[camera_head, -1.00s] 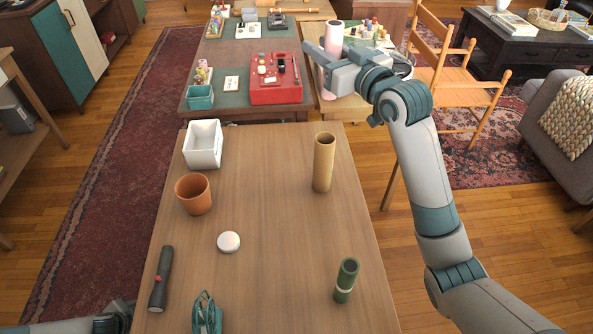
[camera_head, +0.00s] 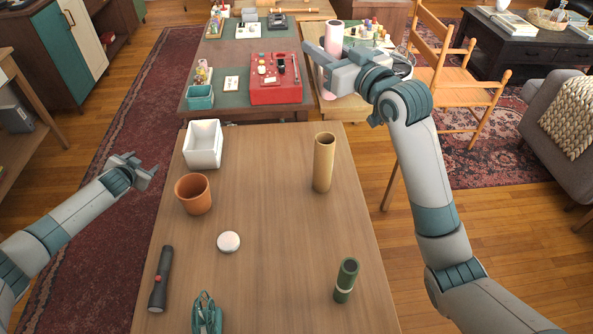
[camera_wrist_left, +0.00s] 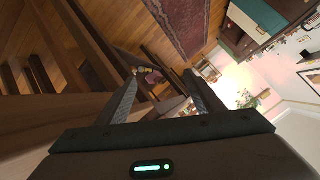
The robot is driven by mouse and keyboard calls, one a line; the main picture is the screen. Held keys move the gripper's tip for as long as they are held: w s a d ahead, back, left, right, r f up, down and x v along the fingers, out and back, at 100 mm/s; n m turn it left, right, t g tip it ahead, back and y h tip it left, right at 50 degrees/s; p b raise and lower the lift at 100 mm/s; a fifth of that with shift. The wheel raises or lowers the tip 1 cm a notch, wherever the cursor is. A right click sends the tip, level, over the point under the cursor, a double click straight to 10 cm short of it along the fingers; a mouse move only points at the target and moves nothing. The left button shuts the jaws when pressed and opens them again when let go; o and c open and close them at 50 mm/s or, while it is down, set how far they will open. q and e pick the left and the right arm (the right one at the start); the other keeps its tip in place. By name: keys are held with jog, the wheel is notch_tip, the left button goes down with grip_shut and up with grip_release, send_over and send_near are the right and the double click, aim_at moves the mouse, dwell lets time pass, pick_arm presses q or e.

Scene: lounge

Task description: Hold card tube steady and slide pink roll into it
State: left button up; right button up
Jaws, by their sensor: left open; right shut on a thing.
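The card tube (camera_head: 323,163) stands upright on the near wooden table, right of the middle, with its open end up. The pink roll (camera_head: 333,40) is upright in my right gripper (camera_head: 325,64), which is shut on it beyond the table's far right corner. The roll's pale top and pink lower part show above and below the fingers. My left gripper (camera_head: 149,172) is open and empty, left of the table beside the terracotta pot. In the left wrist view my left fingers (camera_wrist_left: 160,95) are apart with nothing between them.
A red box (camera_head: 275,95) lies on the table beyond.

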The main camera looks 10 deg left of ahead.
aim_at(315, 164)
pick_arm(q)
jog(key=w+r+t, duration=0.1)
jog(key=w+r, duration=0.4)
jog(key=r, duration=0.2)
jog(key=w+d+r+m+t+h, duration=0.3)
jog(key=w+d+r+m, duration=0.1)
jog(key=d+r, duration=0.55)
jog(key=w+d+r+m+t+h, duration=0.35)
jog(key=d+r, duration=0.45)
jog(key=r, duration=0.3)
jog(key=s+d+f+g+h, duration=0.1)
jog(key=s+d+f+h, duration=0.15)
jog(key=d, duration=0.45)
jog(key=s+d+f+m+g+h, duration=0.1)
jog(key=s+d+f+h, duration=0.1)
jog(key=d+f, duration=0.3)
jog(key=s+d+f+g+h, duration=0.1)
jog(key=s+d+f+h, duration=0.1)
jog(key=d, duration=0.6)
jog(key=s+d+f+g+h, duration=0.1)
jog(key=s+d+f+g, duration=0.1)
jog(key=s+d, duration=0.2)
jog(key=s+d+f+n+g+h, duration=0.1)
jog(key=s+d+f+g+h, duration=0.1)
jog(key=s+d+f, duration=0.1)
jog(key=s+d+f+g+h, duration=0.2)
jog(key=s+d+f, duration=0.1)
jog(key=s+d, duration=0.3)
jog(key=shift+d, duration=0.6)
jog(key=shift+f, duration=0.1)
